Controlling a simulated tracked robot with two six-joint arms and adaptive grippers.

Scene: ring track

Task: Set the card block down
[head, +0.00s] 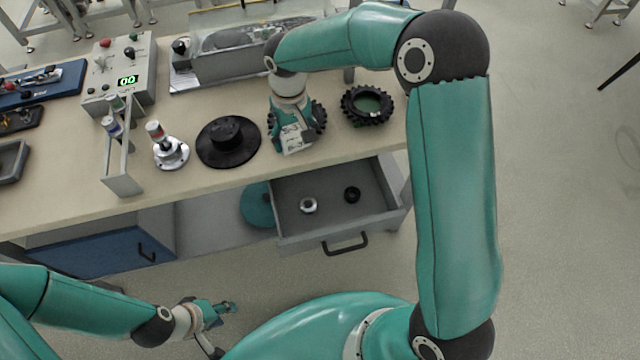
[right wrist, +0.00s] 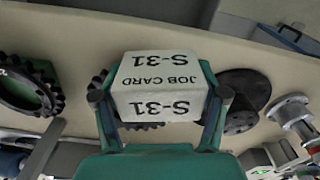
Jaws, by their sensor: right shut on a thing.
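The card block (head: 296,138) is white and printed "JOB CARD" and "S-31". My right gripper (head: 293,128) is shut on it over the bench, between the black round base and a toothed ring. In the right wrist view the card block (right wrist: 160,82) sits between the two fingers, its lettering upside down. I cannot tell whether its underside touches the bench. A black toothed part (head: 318,115) is partly hidden behind the gripper and block. My left gripper (head: 228,308) is low in front of the bench, away from the block; its finger gap is unclear.
On the bench (head: 350,145) are a toothed ring (head: 367,105), a black round base (head: 228,142), a metal flange part (head: 170,152) and a grey rack (head: 122,170). Below, an open drawer (head: 290,235) holds two small rings. Bare bench lies along the front edge.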

